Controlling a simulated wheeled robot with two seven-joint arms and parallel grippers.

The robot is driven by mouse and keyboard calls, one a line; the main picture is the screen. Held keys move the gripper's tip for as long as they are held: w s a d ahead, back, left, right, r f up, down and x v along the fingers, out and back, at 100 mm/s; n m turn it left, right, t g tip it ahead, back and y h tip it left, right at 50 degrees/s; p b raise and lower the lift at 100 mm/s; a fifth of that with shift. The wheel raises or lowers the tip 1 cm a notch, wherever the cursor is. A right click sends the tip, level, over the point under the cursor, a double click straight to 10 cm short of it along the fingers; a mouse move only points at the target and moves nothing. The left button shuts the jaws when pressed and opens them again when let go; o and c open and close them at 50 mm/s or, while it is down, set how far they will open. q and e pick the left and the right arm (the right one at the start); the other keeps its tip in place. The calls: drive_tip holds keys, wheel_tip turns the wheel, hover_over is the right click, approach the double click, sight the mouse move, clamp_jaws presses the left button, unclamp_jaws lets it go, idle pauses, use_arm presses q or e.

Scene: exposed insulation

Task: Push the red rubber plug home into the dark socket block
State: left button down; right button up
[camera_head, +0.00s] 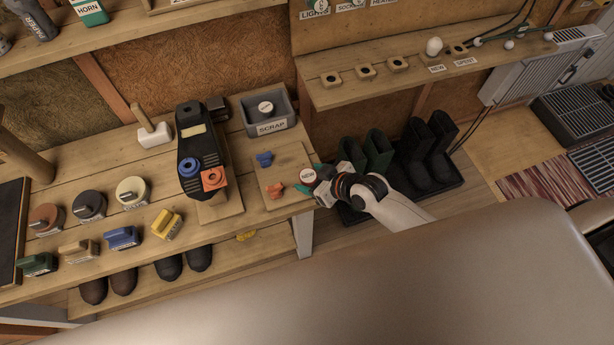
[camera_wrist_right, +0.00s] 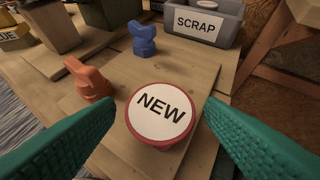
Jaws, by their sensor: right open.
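The red rubber plug (camera_head: 307,175) has a white top marked NEW. It stands on a small wooden board (camera_head: 270,197) at the right end of the bench. In the right wrist view the plug (camera_wrist_right: 160,112) lies between my teal fingertips, with its red rim showing. My right gripper (camera_head: 321,184) is open, one finger on each side of the plug, with no clear grip. The dark socket block (camera_head: 203,143) stands on the bench left of the board, bearing a blue round piece (camera_head: 189,167) and an orange square piece (camera_head: 213,178) on its near end. My left gripper is not in view.
A blue piece (camera_head: 264,159) and an orange piece (camera_head: 275,190) stand on the board near the plug. The grey SCRAP bin (camera_head: 270,128) behind holds a round white-topped piece. A mallet (camera_head: 152,130) and several coloured knobs and blocks occupy the bench's left side.

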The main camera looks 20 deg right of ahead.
sight(313, 179)
drive_tip(key=c, duration=1.2)
drive_tip(key=shift+r+p, duration=0.7)
drive_tip(key=shift+p, duration=0.1)
drive_tip(key=shift+r+p, duration=1.15)
drive_tip(key=shift+p, duration=0.1)
